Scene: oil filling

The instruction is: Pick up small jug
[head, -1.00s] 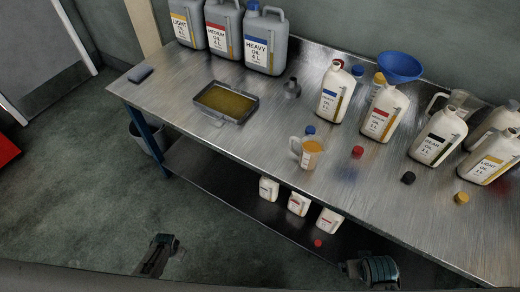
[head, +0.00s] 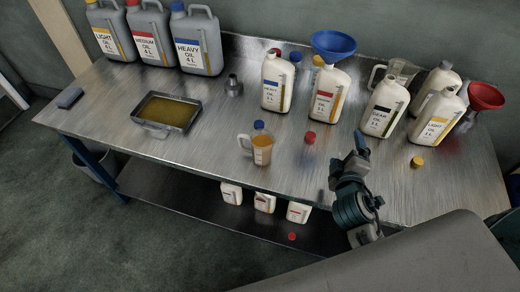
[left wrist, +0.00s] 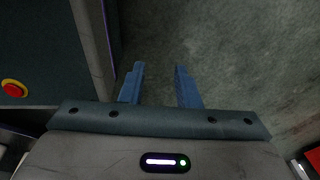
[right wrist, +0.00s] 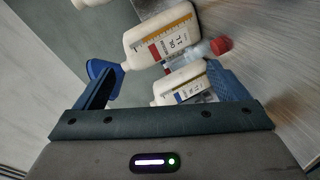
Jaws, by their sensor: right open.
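A small clear jug with amber oil (head: 262,150) stands upright near the table's front edge, with its handle to the left. A second clear jug (head: 400,72) stands at the back right, partly hidden by bottles; I cannot tell which is meant. My right gripper (head: 358,142) is over the table's front part, right of the amber jug and apart from it. In the right wrist view its jaws (right wrist: 157,68) are open, with white bottles seen beyond them. My left gripper (left wrist: 160,68) is open and empty above the floor, outside the head view.
White oil bottles (head: 276,85) stand behind on the table (head: 210,120). A red cap (head: 309,137) lies between the amber jug and my right gripper. A blue funnel (head: 333,43), red funnel (head: 486,95) and oil tray (head: 168,110) are farther off. Small bottles (head: 264,203) stand on the shelf below.

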